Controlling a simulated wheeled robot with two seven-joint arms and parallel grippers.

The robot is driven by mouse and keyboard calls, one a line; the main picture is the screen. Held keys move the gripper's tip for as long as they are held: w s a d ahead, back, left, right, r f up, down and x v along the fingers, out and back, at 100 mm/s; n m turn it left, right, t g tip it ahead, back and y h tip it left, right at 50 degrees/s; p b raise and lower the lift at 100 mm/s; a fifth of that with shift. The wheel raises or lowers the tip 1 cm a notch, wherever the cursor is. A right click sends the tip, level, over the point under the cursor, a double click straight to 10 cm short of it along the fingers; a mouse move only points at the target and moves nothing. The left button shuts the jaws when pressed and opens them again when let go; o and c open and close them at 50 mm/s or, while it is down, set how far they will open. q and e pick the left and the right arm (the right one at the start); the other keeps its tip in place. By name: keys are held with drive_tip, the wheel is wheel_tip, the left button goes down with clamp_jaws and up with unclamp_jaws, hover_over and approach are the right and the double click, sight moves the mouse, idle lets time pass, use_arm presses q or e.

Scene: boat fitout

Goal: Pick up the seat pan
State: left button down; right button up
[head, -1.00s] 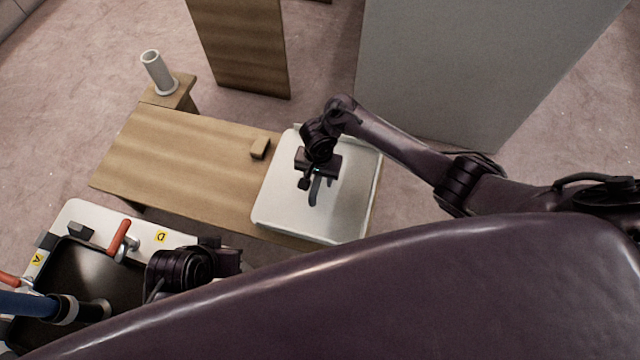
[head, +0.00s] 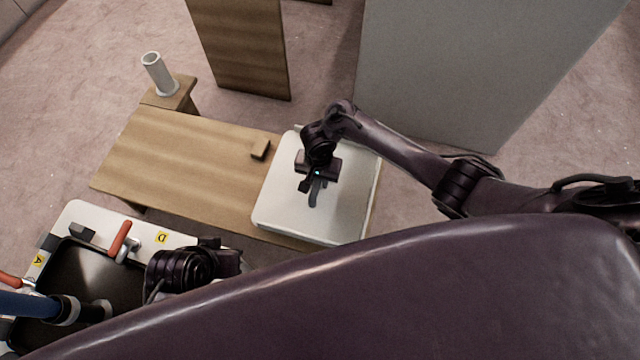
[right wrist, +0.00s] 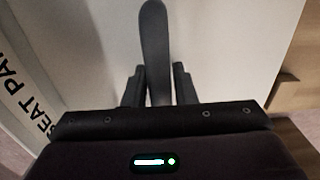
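The seat pan (head: 346,215) is a pale square panel with a raised rim, on the right end of the wooden bench in the head view. It carries a dark upright handle (right wrist: 154,40). Part of its printed label, "SEAT PA" (right wrist: 30,95), shows in the right wrist view. My right gripper (head: 312,188) is over the pan, its fingers close against both sides of the handle (head: 314,196); it looks shut on it. The pan appears to rest on the bench. My left gripper (head: 228,258) is at the lower left, its fingers not clearly visible.
The wooden bench (head: 180,170) holds a small wooden block (head: 260,148) beside the pan. A pale tube (head: 158,73) stands on a small stand behind. A grey panel (head: 450,75) stands behind the pan.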

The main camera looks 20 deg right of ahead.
clamp_jaws()
drive_tip(key=shift+w+r, duration=0.1)
idle(1.0)
